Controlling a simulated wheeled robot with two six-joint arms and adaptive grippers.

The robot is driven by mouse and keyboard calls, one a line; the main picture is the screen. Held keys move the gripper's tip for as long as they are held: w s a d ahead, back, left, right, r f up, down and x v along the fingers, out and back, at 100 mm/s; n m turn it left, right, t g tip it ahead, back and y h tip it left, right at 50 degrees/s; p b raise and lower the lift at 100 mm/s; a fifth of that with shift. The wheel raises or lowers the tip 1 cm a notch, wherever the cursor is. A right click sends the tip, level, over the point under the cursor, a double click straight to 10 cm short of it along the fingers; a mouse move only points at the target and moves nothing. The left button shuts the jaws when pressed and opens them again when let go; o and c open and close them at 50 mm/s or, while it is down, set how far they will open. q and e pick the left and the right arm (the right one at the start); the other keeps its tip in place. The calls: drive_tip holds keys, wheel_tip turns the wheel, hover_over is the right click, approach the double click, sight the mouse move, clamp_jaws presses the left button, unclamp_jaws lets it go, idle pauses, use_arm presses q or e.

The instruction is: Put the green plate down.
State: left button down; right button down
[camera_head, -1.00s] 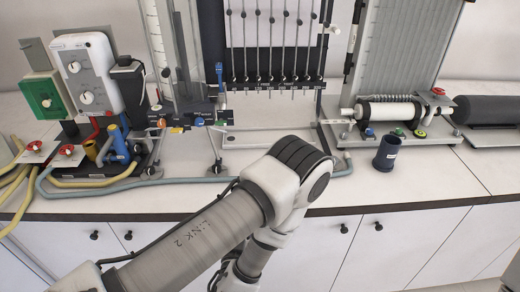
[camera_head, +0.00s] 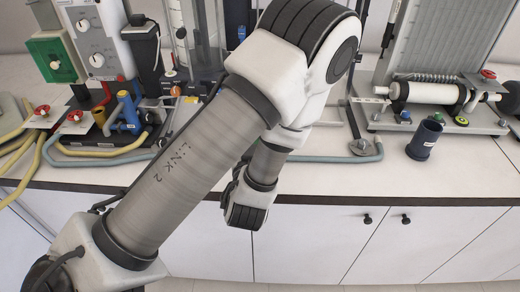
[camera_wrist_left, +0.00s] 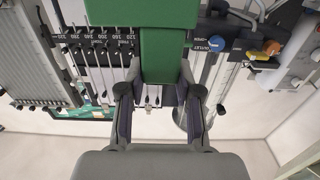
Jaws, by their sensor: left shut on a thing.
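The green plate (camera_wrist_left: 168,60) shows in the left wrist view as a flat green strip, with a wider green part at the top edge of the picture. My left gripper (camera_wrist_left: 161,72) is shut on the strip, with one finger on each side of it. The far end of the plate runs out of the picture. In the head view my left arm crosses the middle, and neither its gripper nor the held plate can be made out. My right gripper is in neither view.
A manometer board (camera_wrist_left: 98,62) with several tubes lies beyond the plate in the wrist view. The counter right of the cup has some free room.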

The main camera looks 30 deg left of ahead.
use_arm(q)
drive_tip(key=w+a+f+p, duration=0.1)
drive_tip(key=w+f+p, duration=0.1)
drive_tip(key=w+f, duration=0.2)
drive_tip(key=shift+w+f+p, duration=0.15)
drive_tip(key=shift+w+p, duration=0.25)
drive_tip(key=shift+w, duration=0.05)
drive_tip(key=c, duration=0.8)
unclamp_jaws()
drive_tip(key=shift+a, duration=0.1)
